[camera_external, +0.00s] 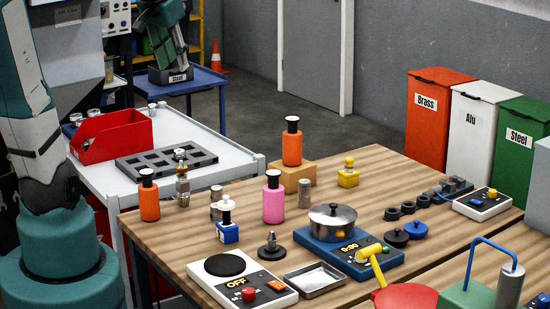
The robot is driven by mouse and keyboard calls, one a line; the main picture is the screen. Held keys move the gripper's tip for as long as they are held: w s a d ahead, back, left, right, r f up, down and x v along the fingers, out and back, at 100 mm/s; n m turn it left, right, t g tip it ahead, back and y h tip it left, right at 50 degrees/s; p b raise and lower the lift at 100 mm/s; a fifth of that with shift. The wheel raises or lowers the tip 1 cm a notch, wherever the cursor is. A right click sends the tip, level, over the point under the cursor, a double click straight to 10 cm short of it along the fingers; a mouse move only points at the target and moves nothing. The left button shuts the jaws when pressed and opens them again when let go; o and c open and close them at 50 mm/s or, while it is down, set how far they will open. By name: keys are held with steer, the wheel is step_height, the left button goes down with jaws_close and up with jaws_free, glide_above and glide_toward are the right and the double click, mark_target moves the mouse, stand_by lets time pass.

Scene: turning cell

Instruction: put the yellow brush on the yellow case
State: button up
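A yellow long-handled tool (374,264), which looks like the yellow brush, is at the front of the wooden table. Its head is beside the blue scale, and its handle slopes down to the right toward a red round-edged item. A small yellow box (348,179) with a yellow knob on top stands farther back, right of an orange bottle. It may be the yellow case, but I cannot tell for certain. My arm rises at the left edge and leaves the picture at the top. My gripper is not in view.
A steel pot (332,222) sits on the blue scale (392,258). A hot plate (208,277), metal tray (316,281), pink bottle (273,203) and red item (405,297) crowd the front. A tan block (297,176) carries an orange bottle (292,146). Bare wood lies right of the yellow box.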

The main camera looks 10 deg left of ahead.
steer(key=s+a+f+n+t, duration=0.1)
steer(key=s+a+f+n, duration=0.1)
steer(key=s+a, duration=0.3)
steer(key=s+a+f+n+t, duration=0.1)
steer(key=s+a+f+n, duration=0.2)
steer(key=s, duration=0.8)
steer(key=shift+s+a+f+y, duration=0.15)
steer(key=shift+a+f+y, duration=0.25)
steer(key=shift+a+f, duration=0.5)
steer(key=shift+f, duration=0.1)
step_height(320, 180, down, 10)
steer(key=b, duration=1)
